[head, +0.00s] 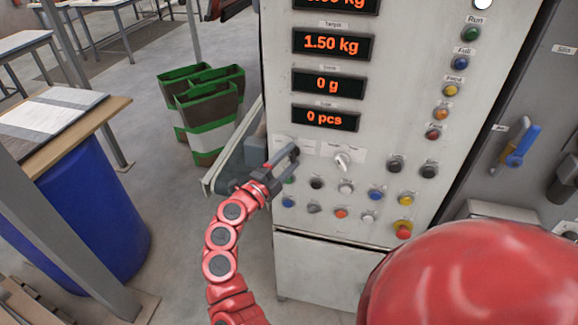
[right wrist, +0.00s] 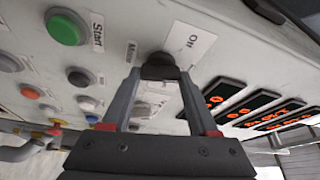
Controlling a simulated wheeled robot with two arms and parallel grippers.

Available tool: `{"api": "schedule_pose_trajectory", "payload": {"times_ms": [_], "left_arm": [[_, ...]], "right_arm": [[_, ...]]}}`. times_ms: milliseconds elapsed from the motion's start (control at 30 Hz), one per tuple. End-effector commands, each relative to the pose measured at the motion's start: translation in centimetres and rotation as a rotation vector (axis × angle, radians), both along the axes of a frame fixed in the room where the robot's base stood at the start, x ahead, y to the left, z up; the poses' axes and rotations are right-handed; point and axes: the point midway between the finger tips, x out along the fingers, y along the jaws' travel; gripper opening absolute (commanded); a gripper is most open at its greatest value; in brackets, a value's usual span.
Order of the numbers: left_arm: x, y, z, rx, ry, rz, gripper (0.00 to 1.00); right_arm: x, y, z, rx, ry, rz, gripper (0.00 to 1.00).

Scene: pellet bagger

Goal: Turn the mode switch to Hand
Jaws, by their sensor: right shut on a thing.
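The mode switch appears as a dark knob (right wrist: 159,62) in the right wrist view, between my fingertips. A white label reading "Off" lies beside it, and a second label, hard to read, is on its other side. In the head view my right gripper (head: 292,153) reaches the left part of the panel's control area and hides the knob there. In the right wrist view my right gripper (right wrist: 160,74) is shut on the knob. Which way the knob points is hard to tell. My left gripper is not in view.
The grey control panel (head: 310,255) carries a white-handled switch (head: 342,160) right of my gripper and several coloured buttons below. A green button (right wrist: 66,27) labelled "Start" is near the knob. Orange displays sit above. Green-edged bins (head: 205,115) and a blue drum (head: 85,220) stand left.

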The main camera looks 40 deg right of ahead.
Motion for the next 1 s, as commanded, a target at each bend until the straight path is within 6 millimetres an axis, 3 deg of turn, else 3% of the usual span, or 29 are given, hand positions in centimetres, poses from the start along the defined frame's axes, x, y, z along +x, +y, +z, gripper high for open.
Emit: {"api": "schedule_pose_trajectory", "payload": {"times_ms": [300, 967, 1000], "left_arm": [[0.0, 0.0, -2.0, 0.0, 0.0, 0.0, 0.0], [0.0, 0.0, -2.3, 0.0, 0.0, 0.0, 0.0], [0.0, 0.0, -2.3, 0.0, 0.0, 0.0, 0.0]], "right_arm": [[0.0, -0.1, -0.1, 0.113, -0.134, -0.001, 0.04], [0.0, 0.0, 0.0, 0.151, -0.178, 0.0, 0.04], [0.0, 0.0, 0.0, 0.152, -0.177, 0.0, 0.62]]}}
